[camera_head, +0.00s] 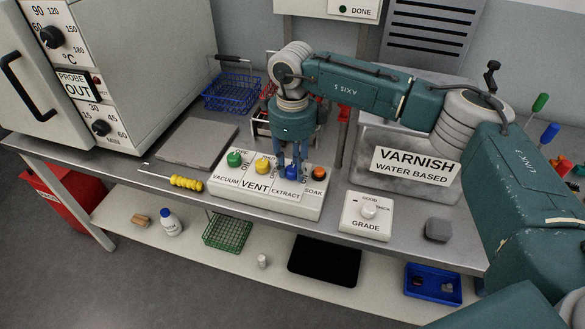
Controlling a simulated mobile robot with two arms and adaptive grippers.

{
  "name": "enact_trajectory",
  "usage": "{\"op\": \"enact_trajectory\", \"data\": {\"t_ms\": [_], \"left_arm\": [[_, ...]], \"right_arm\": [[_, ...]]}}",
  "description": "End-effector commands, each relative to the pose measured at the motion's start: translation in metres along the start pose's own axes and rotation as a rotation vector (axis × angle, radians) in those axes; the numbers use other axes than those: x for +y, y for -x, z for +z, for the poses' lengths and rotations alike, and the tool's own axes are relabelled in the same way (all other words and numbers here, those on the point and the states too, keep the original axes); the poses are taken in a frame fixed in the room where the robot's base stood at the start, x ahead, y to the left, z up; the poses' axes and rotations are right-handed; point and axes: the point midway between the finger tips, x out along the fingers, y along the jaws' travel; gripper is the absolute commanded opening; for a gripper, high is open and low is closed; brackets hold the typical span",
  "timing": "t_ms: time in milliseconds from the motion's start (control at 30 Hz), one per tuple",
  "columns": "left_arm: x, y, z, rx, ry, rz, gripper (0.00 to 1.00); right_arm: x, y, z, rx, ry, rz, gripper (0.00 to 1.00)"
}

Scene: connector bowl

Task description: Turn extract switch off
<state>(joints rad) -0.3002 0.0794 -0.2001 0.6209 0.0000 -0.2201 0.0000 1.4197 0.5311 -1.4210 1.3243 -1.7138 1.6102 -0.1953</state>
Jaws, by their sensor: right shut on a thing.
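A cream switch box (265,201) on the steel bench carries knobs labelled VACUUM, VENT, EXTRACT and SOAK. The VACUUM knob (234,159) is green, the VENT knob (263,166) yellow, the EXTRACT knob (292,172) blue and the SOAK knob (319,174) orange. My right gripper (291,168) points down and is shut on the blue EXTRACT knob, which its fingers partly hide. The knob's pointing direction and its OFF marking cannot be made out behind the fingers. My left gripper is not in view.
A yellow-handled screwdriver (186,183) lies left of the box. A GRADE dial box (366,215) and a VARNISH tank (412,182) stand to the right. A blue wire basket (231,91) is behind. An oven (130,60) fills the left.

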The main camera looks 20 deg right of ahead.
Motion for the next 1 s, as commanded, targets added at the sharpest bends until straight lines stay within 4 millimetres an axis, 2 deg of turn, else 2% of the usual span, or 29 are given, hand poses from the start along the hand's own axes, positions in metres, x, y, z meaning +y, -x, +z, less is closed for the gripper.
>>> {"op": "enact_trajectory", "data": {"t_ms": [500, 533, 600, 867, 1000], "left_arm": [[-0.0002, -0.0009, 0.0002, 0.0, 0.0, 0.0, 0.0], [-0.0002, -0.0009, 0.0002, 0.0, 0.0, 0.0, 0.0], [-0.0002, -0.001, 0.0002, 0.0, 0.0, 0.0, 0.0], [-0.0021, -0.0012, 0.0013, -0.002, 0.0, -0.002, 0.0], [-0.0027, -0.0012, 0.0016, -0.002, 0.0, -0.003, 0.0]], "right_arm": [[-0.0026, 0.0035, 0.001, -0.005, 0.015, -0.007, 0.03], [-0.0026, 0.0035, 0.001, -0.005, 0.015, -0.007, 0.35], [-0.0024, 0.003, 0.0009, -0.005, 0.015, -0.007, 0.48], [-0.0011, 0.0016, 0.0005, -0.002, 0.015, -0.003, 0.48], [-0.0012, 0.0094, 0.0009, -0.004, 0.016, -0.004, 0.48]]}}
